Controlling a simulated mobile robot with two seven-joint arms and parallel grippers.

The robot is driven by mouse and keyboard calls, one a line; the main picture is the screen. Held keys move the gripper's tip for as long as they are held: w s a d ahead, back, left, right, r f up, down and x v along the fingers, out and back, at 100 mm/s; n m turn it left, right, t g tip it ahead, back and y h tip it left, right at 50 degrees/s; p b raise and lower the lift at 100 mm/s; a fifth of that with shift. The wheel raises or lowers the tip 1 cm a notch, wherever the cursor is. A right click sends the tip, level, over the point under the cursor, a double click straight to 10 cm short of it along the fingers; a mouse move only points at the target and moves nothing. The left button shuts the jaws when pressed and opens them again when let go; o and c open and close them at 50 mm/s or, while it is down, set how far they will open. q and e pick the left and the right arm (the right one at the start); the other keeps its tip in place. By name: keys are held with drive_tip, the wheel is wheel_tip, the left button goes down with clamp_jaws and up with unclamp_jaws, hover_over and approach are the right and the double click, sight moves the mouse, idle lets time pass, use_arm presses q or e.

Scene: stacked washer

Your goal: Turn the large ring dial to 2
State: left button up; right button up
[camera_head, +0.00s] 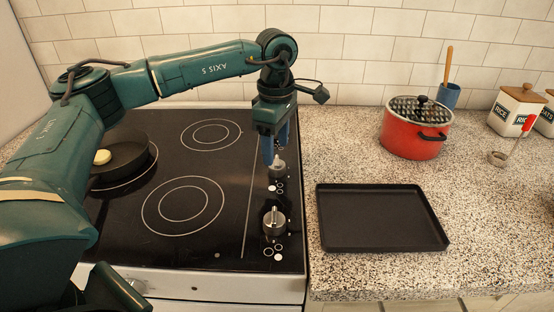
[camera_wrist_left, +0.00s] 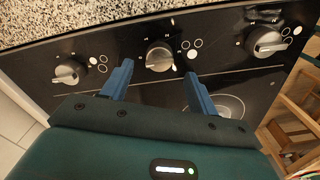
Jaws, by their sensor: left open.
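Grey stove dials sit on the black panel along the cooktop's right side. The near dial (camera_head: 275,222) is clear in the head view. The dial beyond it (camera_head: 277,170) is partly covered by my left gripper (camera_head: 275,157). In the left wrist view three dials show: a left dial (camera_wrist_left: 70,72), a middle dial (camera_wrist_left: 159,57) and a right dial (camera_wrist_left: 266,41). My left gripper (camera_wrist_left: 157,72) is open, its blue fingers on either side of the middle dial; contact cannot be told. The numbers are too small to read, and I cannot tell which dial is the large ring one.
The black cooktop (camera_head: 180,245) has ring markings and a dark pan (camera_head: 122,160) at left. A black tray (camera_head: 380,218) and a red pot (camera_head: 414,130) stand on the speckled counter (camera_head: 490,220). A tiled wall (camera_head: 380,40) closes the back.

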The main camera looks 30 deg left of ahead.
sight(277, 160)
use_arm(q)
drive_tip(key=shift+f, duration=2.35)
drive_tip(key=c, duration=1)
